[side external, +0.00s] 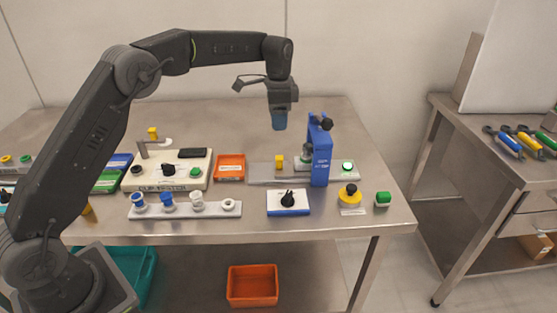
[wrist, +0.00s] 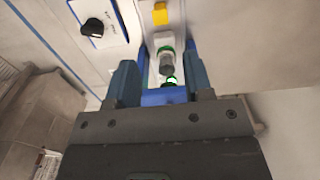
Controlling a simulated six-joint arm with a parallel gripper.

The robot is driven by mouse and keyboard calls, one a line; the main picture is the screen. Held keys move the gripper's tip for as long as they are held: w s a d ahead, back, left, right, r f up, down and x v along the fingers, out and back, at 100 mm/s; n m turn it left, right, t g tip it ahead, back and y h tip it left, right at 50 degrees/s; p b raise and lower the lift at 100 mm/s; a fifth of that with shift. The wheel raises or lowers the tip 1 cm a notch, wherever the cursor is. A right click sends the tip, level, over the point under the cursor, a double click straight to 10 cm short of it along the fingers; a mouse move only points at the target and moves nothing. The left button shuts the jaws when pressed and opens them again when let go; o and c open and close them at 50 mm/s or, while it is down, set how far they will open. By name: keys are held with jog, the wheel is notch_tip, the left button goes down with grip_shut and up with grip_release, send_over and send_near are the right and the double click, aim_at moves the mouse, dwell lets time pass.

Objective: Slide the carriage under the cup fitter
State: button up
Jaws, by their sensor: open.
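The cup fitter (side external: 321,158) is a blue upright frame with a dark knob on top, standing over a flat metal track (side external: 262,174). The carriage, with a yellow block (side external: 279,161) on it, sits on the track to the left of the fitter. In the wrist view the yellow block (wrist: 160,13) shows at the top. The fitter's grey plunger and blue frame (wrist: 164,97) show between the fingers. My gripper (side external: 279,124) hangs well above the track, just left of the fitter's top. It is open and empty, and its fingers also show in the wrist view (wrist: 160,62).
A lit green button (side external: 347,166) is at the track's right end. An orange tray (side external: 230,168) and a control box (side external: 168,170) lie left. Cups stand on a rack (side external: 185,210).

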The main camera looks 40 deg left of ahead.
aim_at(279, 159)
notch_tip(279, 159, down, 14)
jog(key=shift+r, duration=0.1)
dwell(0.5)
jog(key=shift+c, duration=0.5)
grip_shut()
